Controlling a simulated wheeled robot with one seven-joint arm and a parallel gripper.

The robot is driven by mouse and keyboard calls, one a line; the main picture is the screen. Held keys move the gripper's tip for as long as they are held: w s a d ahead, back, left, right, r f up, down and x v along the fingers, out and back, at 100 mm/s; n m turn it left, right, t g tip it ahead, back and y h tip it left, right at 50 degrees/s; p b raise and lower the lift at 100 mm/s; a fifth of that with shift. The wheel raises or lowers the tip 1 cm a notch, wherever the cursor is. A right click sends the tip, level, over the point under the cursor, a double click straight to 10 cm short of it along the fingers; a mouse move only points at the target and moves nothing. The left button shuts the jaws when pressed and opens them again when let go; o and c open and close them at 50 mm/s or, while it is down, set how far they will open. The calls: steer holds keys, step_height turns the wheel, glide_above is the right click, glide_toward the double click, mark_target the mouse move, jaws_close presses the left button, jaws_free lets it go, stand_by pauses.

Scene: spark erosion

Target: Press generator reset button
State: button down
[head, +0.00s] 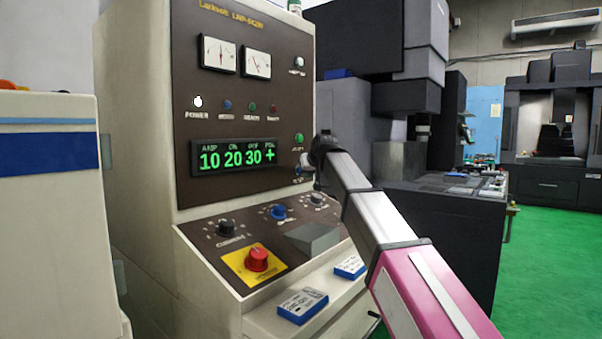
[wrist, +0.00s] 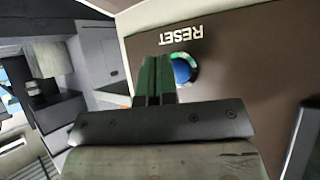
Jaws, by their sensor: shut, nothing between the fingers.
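The generator (head: 150,130) is a beige cabinet with a dark brown control panel (head: 225,120), at the left and middle of the head view. The reset button (wrist: 182,68) is blue with a pale ring, beside an upside-down RESET label (wrist: 181,34) in the wrist view. My gripper (head: 308,160) is at the panel's right edge in the head view, just below a green button (head: 298,138). In the wrist view its shut, empty fingers (wrist: 156,78) overlap the left edge of the reset button. I cannot tell whether they touch it.
A green display (head: 236,156) reads 10 20 30. Below it are knobs and a red emergency button (head: 257,259) on a yellow plate. Two blue-and-white boxes (head: 302,305) lie on the front ledge. A dark machine (head: 440,230) stands behind; green floor (head: 555,255) is clear at right.

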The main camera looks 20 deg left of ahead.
steer(key=shift+d, duration=0.1)
steer(key=d, duration=0.1)
steer(key=s+d, duration=0.1)
steer(key=d, duration=0.1)
steer(key=s+d, duration=0.1)
steer(key=d, duration=0.1)
steer(key=shift+s+d, duration=0.15)
steer(key=shift+d, duration=0.05)
stand_by(0.8)
